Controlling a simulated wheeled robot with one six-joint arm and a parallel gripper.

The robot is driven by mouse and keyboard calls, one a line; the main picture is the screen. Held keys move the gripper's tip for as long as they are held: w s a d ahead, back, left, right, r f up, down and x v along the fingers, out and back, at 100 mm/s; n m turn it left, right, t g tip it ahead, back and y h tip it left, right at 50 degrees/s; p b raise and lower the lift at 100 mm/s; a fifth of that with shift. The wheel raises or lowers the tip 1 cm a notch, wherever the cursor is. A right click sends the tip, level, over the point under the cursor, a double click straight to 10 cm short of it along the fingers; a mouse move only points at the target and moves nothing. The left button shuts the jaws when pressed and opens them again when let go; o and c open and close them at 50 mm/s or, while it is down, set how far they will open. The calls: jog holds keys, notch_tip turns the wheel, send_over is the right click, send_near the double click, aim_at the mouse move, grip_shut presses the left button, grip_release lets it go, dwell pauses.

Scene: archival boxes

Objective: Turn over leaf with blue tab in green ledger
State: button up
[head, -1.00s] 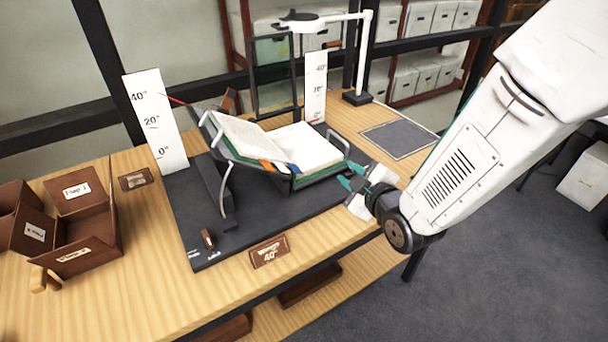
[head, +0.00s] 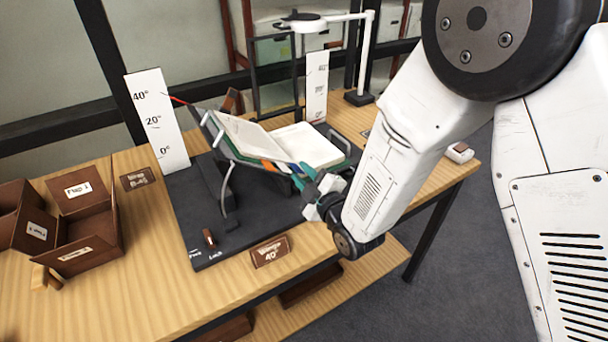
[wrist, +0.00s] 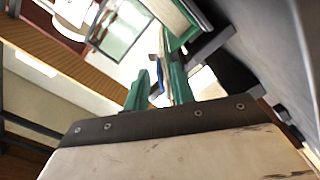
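The green ledger (head: 308,148) lies open in a cradle on a dark base board, its left side raised at a slant and its right side lower. The blue tab is mostly hidden by my gripper in the head view. In the wrist view a small blue piece (wrist: 155,93), likely that tab, shows between my teal fingers. My gripper (head: 303,176) is at the ledger's near edge, its fingers apart. I cannot tell whether either finger touches the leaf.
White angle scales (head: 155,125) (head: 316,88) stand behind the cradle. A glass panel (head: 275,75) and a white lamp arm (head: 365,55) rise at the back. A brown flap box (head: 90,225) sits at left. A brown 40° plaque (head: 270,252) lies at the front edge.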

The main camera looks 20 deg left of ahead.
jog(key=shift+w+a, duration=0.1)
grip_shut()
dwell(1.4)
